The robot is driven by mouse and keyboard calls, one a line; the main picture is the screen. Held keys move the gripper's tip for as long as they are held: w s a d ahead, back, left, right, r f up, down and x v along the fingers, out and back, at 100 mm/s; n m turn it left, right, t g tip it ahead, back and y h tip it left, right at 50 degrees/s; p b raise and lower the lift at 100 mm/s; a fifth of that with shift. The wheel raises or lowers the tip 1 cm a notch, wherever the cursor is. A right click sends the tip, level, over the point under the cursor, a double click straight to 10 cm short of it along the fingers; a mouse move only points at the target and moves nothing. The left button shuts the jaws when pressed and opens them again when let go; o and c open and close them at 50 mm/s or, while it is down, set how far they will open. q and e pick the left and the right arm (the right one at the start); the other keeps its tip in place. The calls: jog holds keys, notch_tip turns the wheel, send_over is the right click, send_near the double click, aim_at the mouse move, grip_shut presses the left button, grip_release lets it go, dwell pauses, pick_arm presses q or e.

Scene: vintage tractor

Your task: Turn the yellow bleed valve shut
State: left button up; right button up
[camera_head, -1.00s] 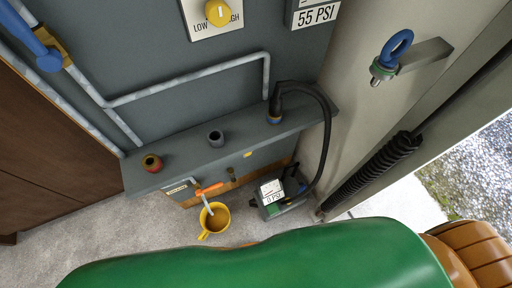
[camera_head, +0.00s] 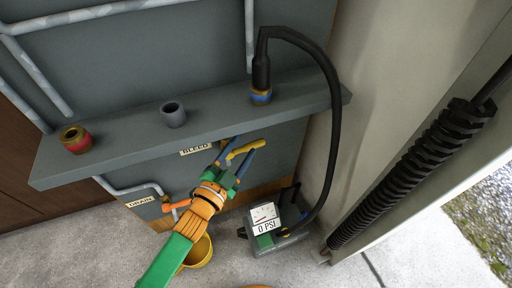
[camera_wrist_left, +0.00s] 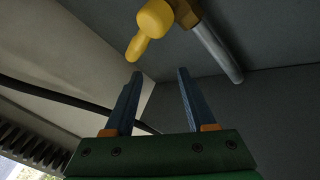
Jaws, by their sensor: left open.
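The yellow bleed valve handle (camera_head: 243,150) sits below the shelf, right of the BLEED label (camera_head: 196,150). In the left wrist view the valve handle (camera_wrist_left: 152,25) shows as a yellow knob with a short lever on a brass fitting with a grey pipe. My left gripper (camera_head: 250,141) is open, its blue fingers around the handle's position in the head view. In the wrist view the gripper (camera_wrist_left: 160,73) is empty, and the handle lies just beyond the fingertips, nearer the left finger. Whether they touch is unclear. My right gripper is not in view.
A grey shelf (camera_head: 120,143) with red, grey and blue-ringed ports overhangs the valve. A black hose (camera_head: 334,110) runs from the blue-ringed port to a 0 PSI gauge box (camera_head: 267,222) at right. An orange drain handle (camera_head: 176,206) and yellow cup (camera_head: 201,254) lie below left.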

aim_at(249, 145)
pick_arm(q)
jog(key=b+x, duration=0.1)
jog(key=x, duration=0.3)
jog(key=shift+w+d, duration=0.15)
jog(key=shift+w, duration=0.25)
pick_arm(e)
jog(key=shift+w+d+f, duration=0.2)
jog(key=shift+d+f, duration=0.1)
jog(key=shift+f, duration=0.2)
pick_arm(q)
grip_shut()
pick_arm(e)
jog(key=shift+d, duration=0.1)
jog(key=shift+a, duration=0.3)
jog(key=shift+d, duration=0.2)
pick_arm(q)
jog(key=c, duration=0.8)
grip_release()
jog(key=o, duration=0.8)
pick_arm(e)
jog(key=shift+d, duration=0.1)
